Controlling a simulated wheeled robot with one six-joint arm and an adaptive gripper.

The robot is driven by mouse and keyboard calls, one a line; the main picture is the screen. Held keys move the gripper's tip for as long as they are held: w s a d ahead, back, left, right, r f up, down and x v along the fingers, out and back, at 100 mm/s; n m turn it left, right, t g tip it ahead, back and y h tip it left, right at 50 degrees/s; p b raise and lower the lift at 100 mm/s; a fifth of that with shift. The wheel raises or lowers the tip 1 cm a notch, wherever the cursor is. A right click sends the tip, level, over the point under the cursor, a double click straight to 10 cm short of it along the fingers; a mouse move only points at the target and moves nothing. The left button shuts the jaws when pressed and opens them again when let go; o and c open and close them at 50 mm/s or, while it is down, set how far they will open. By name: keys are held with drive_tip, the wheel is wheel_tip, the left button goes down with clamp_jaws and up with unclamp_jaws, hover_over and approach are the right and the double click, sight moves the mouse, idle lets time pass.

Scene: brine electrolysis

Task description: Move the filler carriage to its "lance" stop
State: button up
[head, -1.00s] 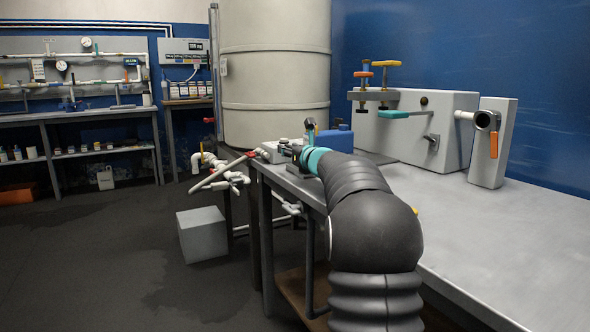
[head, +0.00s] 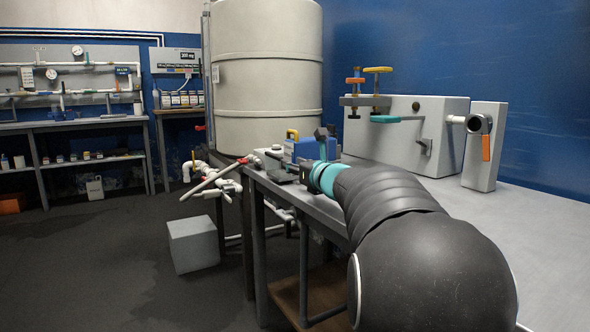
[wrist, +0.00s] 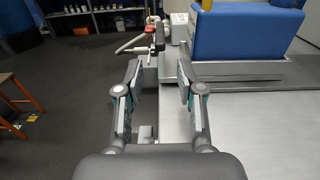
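The thing I take for the filler carriage is a blue block (head: 303,150) with a yellow handle (head: 292,134), at the far left end of the grey bench. In the wrist view the blue block (wrist: 248,30) is at upper right, on a grey plate and rail (wrist: 240,70) to the right of my fingers. My gripper (wrist: 161,75) is open, with its two fingers apart and nothing clearly held between them. In the head view my gripper (head: 300,168) is beside the block's near side, partly hidden by my arm. No "lance" label is readable.
A grey housing (head: 440,125) with clamps and an orange-handled valve block (head: 484,150) stand further right on the bench. White pipes with red fittings (head: 215,183) are off the bench's left end, near a large tank (head: 266,80). A grey cube (head: 193,243) is on the floor.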

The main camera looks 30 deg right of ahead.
drive_tip(key=shift+s+a+r+m+g+h+p, duration=0.1)
drive_tip(key=shift+s+a+m+h, duration=0.6)
drive_tip(key=shift+m, duration=0.85)
drive_tip(key=shift+s+a+r+m+g+h+p, duration=0.15)
drive_tip(key=shift+s+m+h, duration=0.35)
drive_tip(key=shift+s+m, duration=0.8)
drive_tip(key=shift+s+a+r+m+g+h+p, duration=0.1)
drive_tip(key=shift+s+a+m+h, duration=0.45)
drive_tip(key=shift+m, duration=1.3)
